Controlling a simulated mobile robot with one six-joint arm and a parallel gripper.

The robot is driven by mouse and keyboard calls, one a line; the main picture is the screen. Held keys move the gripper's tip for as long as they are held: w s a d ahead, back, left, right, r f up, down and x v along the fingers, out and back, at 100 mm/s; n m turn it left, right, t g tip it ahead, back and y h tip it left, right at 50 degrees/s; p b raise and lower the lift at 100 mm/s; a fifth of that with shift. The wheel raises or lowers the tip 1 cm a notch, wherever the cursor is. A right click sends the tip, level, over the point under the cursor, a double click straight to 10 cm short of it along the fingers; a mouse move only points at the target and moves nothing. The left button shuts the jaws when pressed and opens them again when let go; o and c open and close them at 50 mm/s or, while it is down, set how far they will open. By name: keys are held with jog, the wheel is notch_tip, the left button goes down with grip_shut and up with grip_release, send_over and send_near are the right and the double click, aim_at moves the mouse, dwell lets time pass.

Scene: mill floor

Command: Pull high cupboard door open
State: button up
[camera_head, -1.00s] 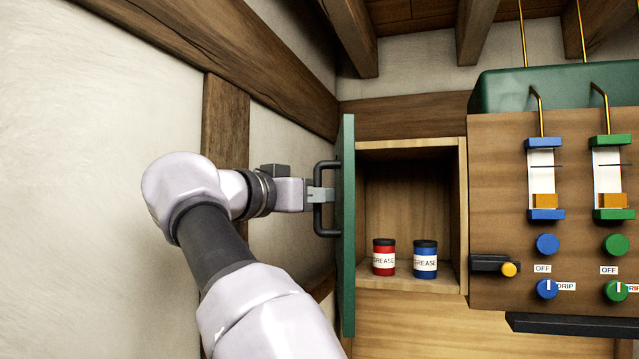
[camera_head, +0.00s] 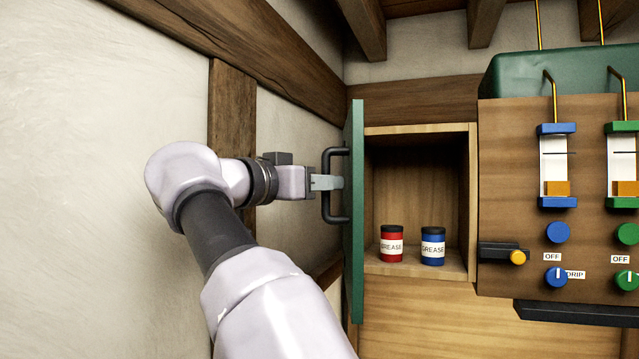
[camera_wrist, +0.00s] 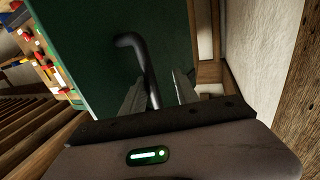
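The green cupboard door (camera_head: 357,260) stands swung wide open, nearly edge-on in the head view. Its outer face (camera_wrist: 90,60) fills much of the wrist view. A black bar handle (camera_head: 327,208) is on its left side; it also shows in the wrist view (camera_wrist: 140,58). My gripper (camera_head: 328,182) is at the handle. In the wrist view the two fingers (camera_wrist: 160,90) are spread apart, with the handle bar between them, close to the left finger. A gap shows between the bar and the right finger. The cupboard (camera_head: 474,200) is open to view.
A red grease tin (camera_head: 391,244) and a blue grease tin (camera_head: 433,246) stand on the cupboard floor. A wooden panel (camera_head: 510,150) with knobs and gauges is to the right. A plaster wall (camera_head: 90,200) is close on the left.

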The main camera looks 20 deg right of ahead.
jog(key=shift+s+a, duration=0.1)
jog(key=shift+a, duration=0.05)
jog(key=v, duration=1.7)
jog(key=shift+s, duration=0.15)
